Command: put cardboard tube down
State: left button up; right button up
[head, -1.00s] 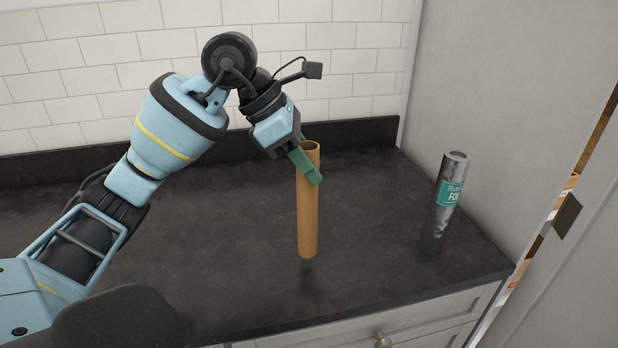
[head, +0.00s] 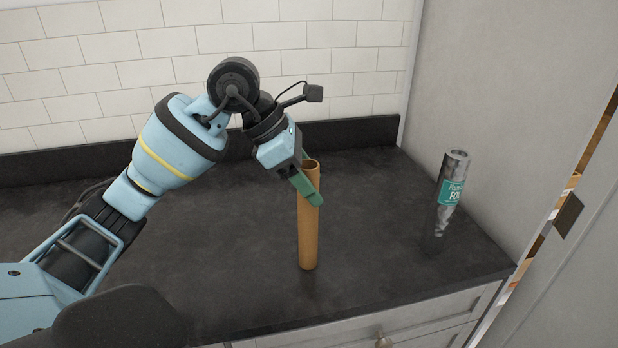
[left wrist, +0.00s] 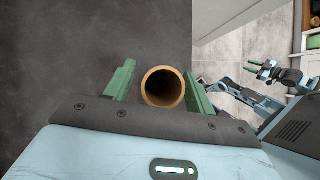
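The cardboard tube (head: 309,240) stands upright on the dark counter, its base appearing to touch the surface. Its open round top (left wrist: 163,87) shows in the left wrist view. My left gripper (head: 309,190) has its green fingers on either side of the tube's upper part. In the left wrist view these fingers (left wrist: 159,66) are open wider than the tube, with a gap on the left and the right finger close to or touching it. My right gripper (left wrist: 252,66) is far off at the right of that view, small, with its fingers apart and empty.
A foil roll (head: 451,195) with a teal label stands at the right of the dark counter (head: 225,240). A tiled wall is behind, and a pale panel closes off the right. The counter left of the tube is clear. A drawer with a knob (head: 380,338) is below.

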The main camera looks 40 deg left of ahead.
pick_arm(q)
jog(key=shift+a+r, duration=0.1)
jog(key=shift+r, duration=0.25)
jog(key=v, duration=1.1)
jog(key=shift+s+r+p, duration=0.2)
jog(key=shift+r+p, duration=0.05)
jog(key=shift+p, duration=0.15)
